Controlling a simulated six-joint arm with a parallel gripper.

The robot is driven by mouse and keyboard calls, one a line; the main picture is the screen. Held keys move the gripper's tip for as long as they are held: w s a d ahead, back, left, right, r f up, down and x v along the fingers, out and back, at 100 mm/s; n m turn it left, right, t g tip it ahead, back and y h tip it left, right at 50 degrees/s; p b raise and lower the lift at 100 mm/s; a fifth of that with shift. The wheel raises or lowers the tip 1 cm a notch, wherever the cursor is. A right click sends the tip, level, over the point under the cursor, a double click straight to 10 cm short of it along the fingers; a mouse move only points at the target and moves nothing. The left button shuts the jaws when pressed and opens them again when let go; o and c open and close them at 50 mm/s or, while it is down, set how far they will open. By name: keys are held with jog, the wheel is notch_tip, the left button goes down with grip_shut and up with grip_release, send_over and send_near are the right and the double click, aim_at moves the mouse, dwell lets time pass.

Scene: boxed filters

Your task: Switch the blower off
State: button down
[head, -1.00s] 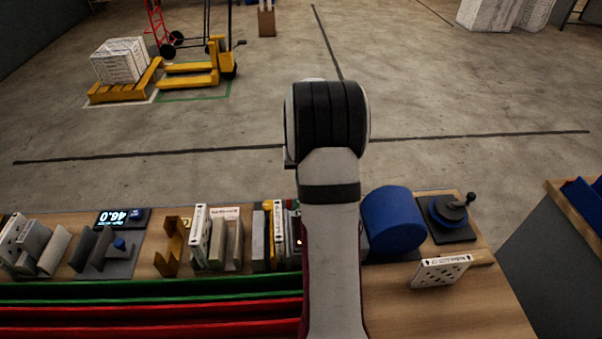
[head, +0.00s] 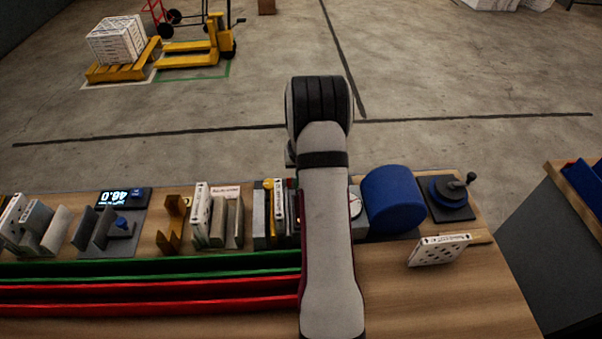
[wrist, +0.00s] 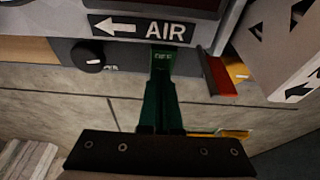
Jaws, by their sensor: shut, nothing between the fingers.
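The wrist view shows a grey housing with a black AIR sign (wrist: 142,28) and a left-pointing white arrow. Below the sign's left end is a round black knob (wrist: 88,56) with a white mark. My gripper (wrist: 162,58) is shut and empty; its narrow dark-green fingers point at the housing just below the sign, right of the knob. I cannot tell whether they touch it. In the head view my arm hides the gripper and the knob. A blue drum (head: 393,200) stands right of my arm; I cannot tell whether it is part of the blower.
A crank on a dark plate (head: 449,199) and a white patterned box (head: 438,250) are at the bench's right. Left are racks with filters (head: 217,215), a lit display (head: 124,197) and green and red rails (head: 150,280). A red-and-dark piece (wrist: 218,75) is right of the fingers.

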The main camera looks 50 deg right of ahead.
jog(key=shift+s+a, duration=0.6)
jog(key=shift+r, duration=0.1)
jog(key=v, duration=1.3)
jog(key=shift+s+a+r, duration=0.25)
jog(key=shift+s+a, duration=0.2)
